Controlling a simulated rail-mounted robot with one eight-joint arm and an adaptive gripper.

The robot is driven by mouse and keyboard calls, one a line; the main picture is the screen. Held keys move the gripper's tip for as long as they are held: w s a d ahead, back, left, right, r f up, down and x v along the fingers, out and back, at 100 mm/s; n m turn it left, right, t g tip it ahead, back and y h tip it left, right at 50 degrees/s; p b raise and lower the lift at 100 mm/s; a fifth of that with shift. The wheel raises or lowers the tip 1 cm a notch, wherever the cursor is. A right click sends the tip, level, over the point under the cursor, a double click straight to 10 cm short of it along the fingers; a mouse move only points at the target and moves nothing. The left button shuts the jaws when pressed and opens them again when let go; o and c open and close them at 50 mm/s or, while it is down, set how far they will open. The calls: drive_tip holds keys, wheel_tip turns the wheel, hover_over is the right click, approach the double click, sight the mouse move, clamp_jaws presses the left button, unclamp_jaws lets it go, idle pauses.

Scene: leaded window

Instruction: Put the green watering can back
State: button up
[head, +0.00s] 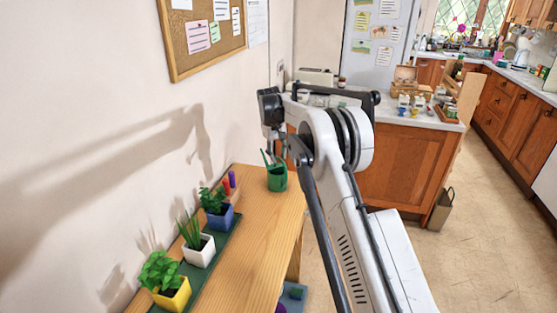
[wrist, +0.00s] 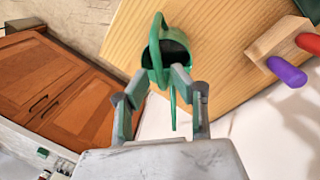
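The green watering can (head: 277,180) stands at the far end of the wooden table. The wrist view shows its open top, its arched handle and its thin spout; the can (wrist: 156,62) lies just ahead of the fingertips. I cannot tell whether a finger touches the can.
Potted plants in blue (head: 220,217), white (head: 199,251) and yellow (head: 173,295) pots line a green mat (head: 222,246) along the wall. A wooden block (wrist: 275,42) with red and purple pieces stands close to the can. The table's bare wood (head: 262,235) is clear in front.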

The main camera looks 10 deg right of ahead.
wheel_tip(320, 180, up, 10)
drive_tip(key=a, duration=0.1)
drive_tip(key=s+r+t, duration=0.2)
drive_tip(key=s+r, duration=0.8)
drive_tip(key=r, duration=0.2)
drive_tip(key=s+r+m+t+y, duration=0.1)
drive_tip(key=s+r, duration=0.1)
drive_tip(key=s, duration=0.6)
drive_tip(key=s+r+m, duration=0.1)
drive_tip(key=s+r, duration=0.2)
drive_tip(key=s, duration=0.4)
drive_tip(key=s+f+t, duration=0.1)
drive_tip(key=s+f, duration=0.3)
drive_tip(key=s, duration=0.6)
drive_tip(key=s+f+m+t, duration=0.1)
drive_tip(key=s+f, duration=0.3)
drive_tip(key=s, duration=0.6)
drive_tip(key=s+f+t, duration=0.2)
drive_tip(key=s+f, duration=0.2)
drive_tip(key=s, duration=0.7)
drive_tip(key=shift+d+f+m+y+b, duration=0.3)
drive_tip(key=shift+d+f+b, duration=0.05)
drive_tip(key=shift+d+b, duration=0.05)
wheel_tip(320, 180, down, 6)
drive_tip(key=b, duration=0.6)
drive_tip(key=shift+r, duration=0.1)
